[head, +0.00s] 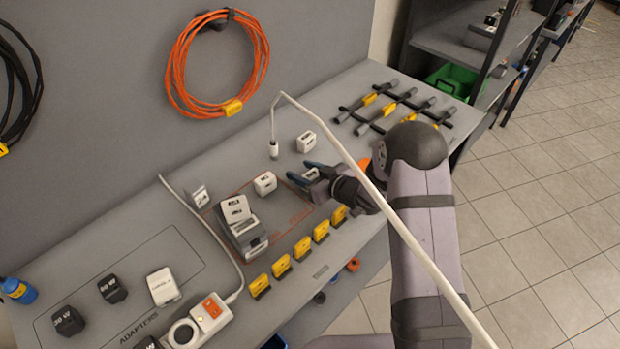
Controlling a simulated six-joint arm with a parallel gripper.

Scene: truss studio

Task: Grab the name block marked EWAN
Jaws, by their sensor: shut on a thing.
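My gripper (302,172) reaches in from the right over the bench, its blue fingertips shut on a small white block (312,174). The fingers cover part of that block, and its marking is too small to read. Other white blocks stand nearby: one (265,183) just left of my gripper, one (306,141) behind it, and one (199,194) farther left. Another white block (235,208) is at a grey device (245,234). I cannot read which block says EWAN.
A thin pale rod (356,172) crosses in front of the arm. Several yellow clips (282,266) line the bench's front edge. A rack of dark bars (395,105) lies at the back right. Adapters and a power strip (208,312) are at the front left.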

